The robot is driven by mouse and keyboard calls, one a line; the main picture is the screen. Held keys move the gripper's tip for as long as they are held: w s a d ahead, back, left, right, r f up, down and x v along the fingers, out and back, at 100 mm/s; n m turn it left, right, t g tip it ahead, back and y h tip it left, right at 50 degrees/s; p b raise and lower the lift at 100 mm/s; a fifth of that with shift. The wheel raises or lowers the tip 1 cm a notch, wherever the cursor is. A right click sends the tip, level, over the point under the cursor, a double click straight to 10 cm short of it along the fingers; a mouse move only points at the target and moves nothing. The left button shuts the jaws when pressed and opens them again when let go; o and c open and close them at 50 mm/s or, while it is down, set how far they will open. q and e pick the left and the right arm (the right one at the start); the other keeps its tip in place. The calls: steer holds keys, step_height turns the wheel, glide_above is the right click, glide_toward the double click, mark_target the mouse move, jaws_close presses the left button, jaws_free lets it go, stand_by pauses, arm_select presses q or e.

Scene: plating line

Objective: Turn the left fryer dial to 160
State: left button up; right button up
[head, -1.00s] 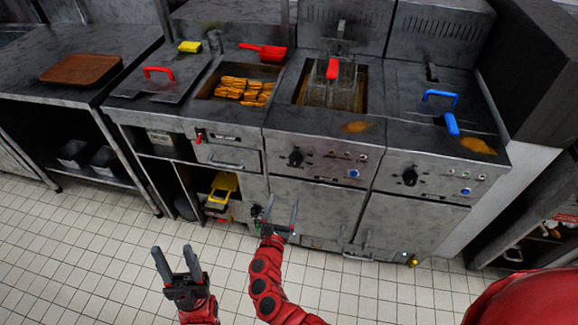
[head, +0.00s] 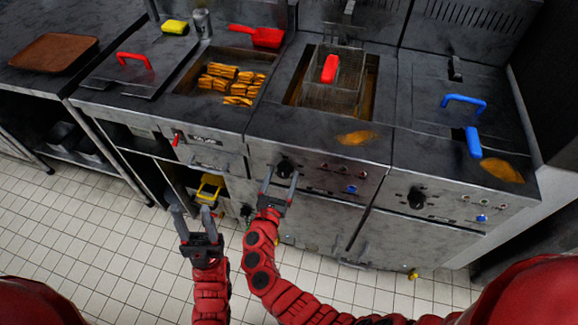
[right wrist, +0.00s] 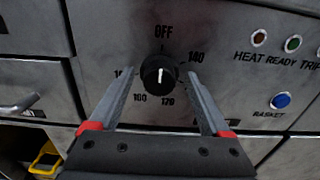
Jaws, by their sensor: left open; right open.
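The left fryer dial (head: 284,168) is a black round knob on the front panel of the middle unit. In the right wrist view the dial (right wrist: 158,74) has a white, nearly vertical mark. OFF is printed above it and 140 at its upper right; the other numbers are small or partly hidden. My right gripper (head: 281,172) is open, its fingertips on either side of the dial in the picture. I cannot tell whether they touch it. My left gripper (head: 191,209) is open and empty, lower left, in front of the cabinet.
A second dial (head: 416,198) is on the right fryer. A blue button (right wrist: 281,100) and indicator lights are right of the left dial. The fryer basket (head: 331,92) with a red handle sits above. A yellow object (head: 209,188) is in the open cabinet below.

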steer(key=shift+w, duration=0.1)
steer(key=shift+c, duration=0.9)
steer(key=shift+r, duration=0.1)
jaws_close()
